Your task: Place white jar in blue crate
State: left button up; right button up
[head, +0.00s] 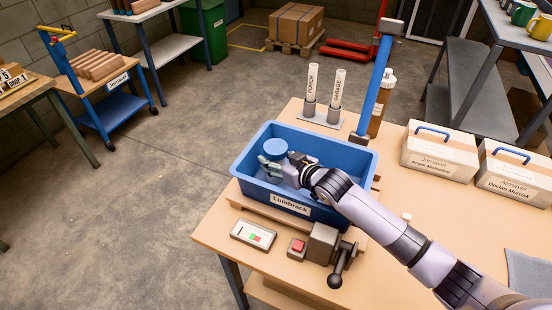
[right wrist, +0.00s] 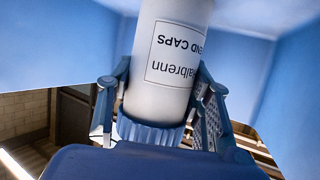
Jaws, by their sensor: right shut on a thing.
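The blue crate (head: 240,172), labelled Lumbrack, stands on the wooden workbench. My right gripper (head: 272,163) is inside the crate's outline, toward its left side, and is shut on the white jar. Whether the jar touches the crate floor cannot be told. My left gripper is not in view.
A small press handle (head: 338,265) and a switch box (head: 297,248) are in front. Two white boxes (head: 440,150) stand at right.

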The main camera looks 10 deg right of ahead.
jog(key=o, duration=1.2)
jog(key=shift+r, duration=0.3)
jog(key=b+v, duration=0.1)
jog(key=v, duration=0.6)
jog(key=shift+s+f, duration=0.1)
jog(key=shift+s, duration=0.15)
